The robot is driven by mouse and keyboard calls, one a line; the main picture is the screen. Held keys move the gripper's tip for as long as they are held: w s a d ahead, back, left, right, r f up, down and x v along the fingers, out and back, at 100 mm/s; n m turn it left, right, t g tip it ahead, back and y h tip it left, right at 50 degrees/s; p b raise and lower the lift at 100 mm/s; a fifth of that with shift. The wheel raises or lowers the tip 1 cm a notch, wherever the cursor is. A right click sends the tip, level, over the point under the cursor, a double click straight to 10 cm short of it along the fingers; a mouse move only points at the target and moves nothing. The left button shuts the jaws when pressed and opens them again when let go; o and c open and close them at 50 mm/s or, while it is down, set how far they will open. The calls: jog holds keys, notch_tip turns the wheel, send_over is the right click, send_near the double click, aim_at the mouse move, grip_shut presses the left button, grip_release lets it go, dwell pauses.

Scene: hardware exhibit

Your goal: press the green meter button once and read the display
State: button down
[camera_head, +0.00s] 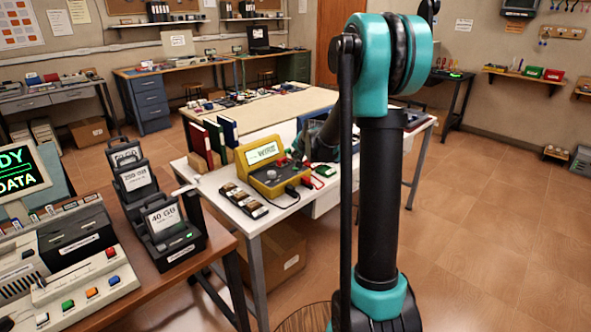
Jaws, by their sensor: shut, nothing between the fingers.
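A yellow meter (270,177) stands on the white-topped table (232,200). Its pale lit screen (263,152) shows dark letters that look like "WIRE"; they are small and hard to read. A dark round dial sits on its front. My teal and black arm reaches from the right foreground to the meter's right side. My gripper (296,159) is small and dark there, shut and empty, close to the meter's upper right. I cannot tell whether it touches the meter. The green button is not clearly visible.
Dark leads and a red and green piece (324,171) lie right of the meter. A strip of small black blocks (243,200) lies in front. A brown desk with disk holders (165,222) is at left.

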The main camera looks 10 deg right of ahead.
aim_at(293, 167)
jog(key=shift+f, duration=0.95)
dwell(0.8)
jog(key=shift+f, duration=0.4)
jog(key=shift+f, duration=0.5)
dwell(0.6)
jog(key=shift+r, duration=0.95)
jog(key=shift+r, duration=0.1)
jog(key=shift+r, duration=2.4)
